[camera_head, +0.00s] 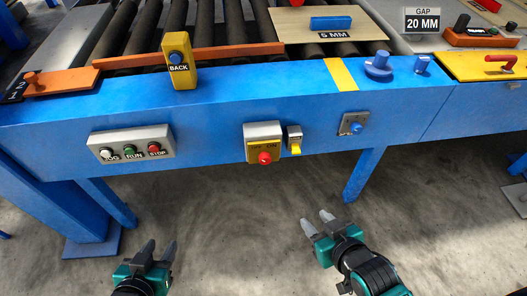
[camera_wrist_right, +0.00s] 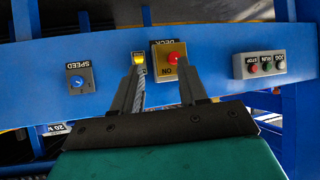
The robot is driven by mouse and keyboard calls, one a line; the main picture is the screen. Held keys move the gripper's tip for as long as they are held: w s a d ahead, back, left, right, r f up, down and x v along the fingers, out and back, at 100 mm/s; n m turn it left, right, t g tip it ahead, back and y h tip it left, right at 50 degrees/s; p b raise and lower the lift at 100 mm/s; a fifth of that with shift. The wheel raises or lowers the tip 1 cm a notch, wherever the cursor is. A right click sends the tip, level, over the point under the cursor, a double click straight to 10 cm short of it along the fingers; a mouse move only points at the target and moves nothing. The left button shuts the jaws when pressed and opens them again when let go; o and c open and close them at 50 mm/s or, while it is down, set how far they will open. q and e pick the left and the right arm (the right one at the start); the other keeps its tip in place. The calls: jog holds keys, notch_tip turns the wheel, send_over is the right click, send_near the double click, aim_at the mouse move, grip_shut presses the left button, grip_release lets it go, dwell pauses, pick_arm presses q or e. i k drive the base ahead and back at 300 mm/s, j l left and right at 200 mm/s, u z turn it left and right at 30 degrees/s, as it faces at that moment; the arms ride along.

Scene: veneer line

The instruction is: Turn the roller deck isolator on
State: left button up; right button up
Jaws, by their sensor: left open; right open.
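The roller deck isolator (camera_head: 263,131) is a grey box with a yellow plate and a red knob (camera_head: 264,158), on the front of the blue beam. In the right wrist view the isolator (camera_wrist_right: 158,47) appears upside down, with "DECK" and "ON" lettering; my right finger partly overlaps its knob. I cannot tell the knob's setting. My right gripper (camera_head: 316,218) is open and empty, below and right of the isolator in the head view. Its fingers (camera_wrist_right: 158,68) point towards the panel in the wrist view. My left gripper (camera_head: 157,247) is open and empty, low at the left.
A small grey box with a yellow tab (camera_head: 295,141) sits just right of the isolator. A JOG, RUN, STOP button box (camera_head: 131,147) is further left. A blue speed knob (camera_head: 355,127) is further right. A blue leg (camera_head: 362,174) stands below; the floor before the beam is clear.

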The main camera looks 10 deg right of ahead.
aim_at(265, 157)
jog(key=i+j+z, duration=0.1)
jog(key=j, duration=0.8)
jog(key=i+j+z, duration=0.15)
jog(key=j, duration=0.3)
